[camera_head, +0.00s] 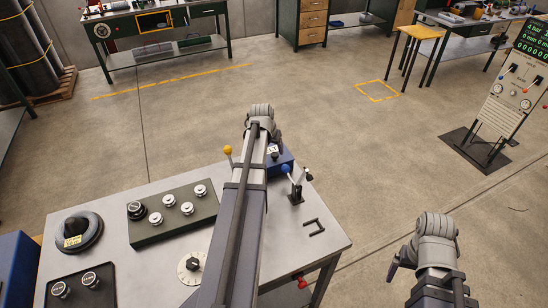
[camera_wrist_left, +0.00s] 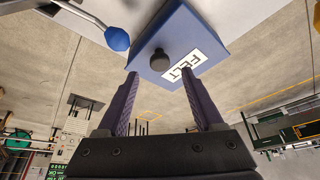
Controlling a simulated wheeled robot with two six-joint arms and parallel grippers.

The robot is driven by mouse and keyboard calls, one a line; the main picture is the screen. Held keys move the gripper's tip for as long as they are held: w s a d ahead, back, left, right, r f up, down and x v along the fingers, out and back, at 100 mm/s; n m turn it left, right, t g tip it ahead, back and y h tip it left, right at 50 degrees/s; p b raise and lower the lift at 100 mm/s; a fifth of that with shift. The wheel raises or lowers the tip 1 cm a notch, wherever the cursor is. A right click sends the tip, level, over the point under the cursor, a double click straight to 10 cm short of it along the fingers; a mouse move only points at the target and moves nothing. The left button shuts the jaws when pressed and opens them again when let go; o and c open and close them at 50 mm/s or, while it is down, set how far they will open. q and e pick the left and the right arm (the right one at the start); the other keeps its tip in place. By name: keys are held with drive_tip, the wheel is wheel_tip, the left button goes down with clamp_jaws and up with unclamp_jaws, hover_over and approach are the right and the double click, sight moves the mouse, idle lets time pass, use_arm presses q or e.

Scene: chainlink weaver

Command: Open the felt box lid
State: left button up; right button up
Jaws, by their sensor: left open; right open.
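The blue felt box (camera_head: 286,163) stands at the table's far edge in the head view, partly hidden behind my left arm. In the left wrist view, the felt box (camera_wrist_left: 205,28) shows a black round knob (camera_wrist_left: 160,60) and a white label reading FELT (camera_wrist_left: 184,66). No open gap at the lid is visible. My left gripper (camera_wrist_left: 160,76) is open and empty, its two fingers pointing at the box with the knob between their lines. I cannot tell whether they touch it. My right gripper (camera_head: 394,266) is open, off the table to the right, mostly hidden by its wrist.
A blue-knobbed lever (camera_head: 285,168) stands right by the box; it also shows in the left wrist view (camera_wrist_left: 117,39). A yellow-knobbed lever (camera_head: 228,150) is left of my arm. A green knob panel (camera_head: 173,214) and a black handle (camera_head: 314,227) are on the table.

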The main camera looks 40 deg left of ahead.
sight(275, 154)
use_arm(q)
drive_tip(key=b+x, duration=0.3)
drive_tip(key=x, duration=0.1)
drive_tip(key=shift+f, duration=0.25)
drive_tip(key=shift+r, duration=0.1)
clamp_jaws()
idle(1.2)
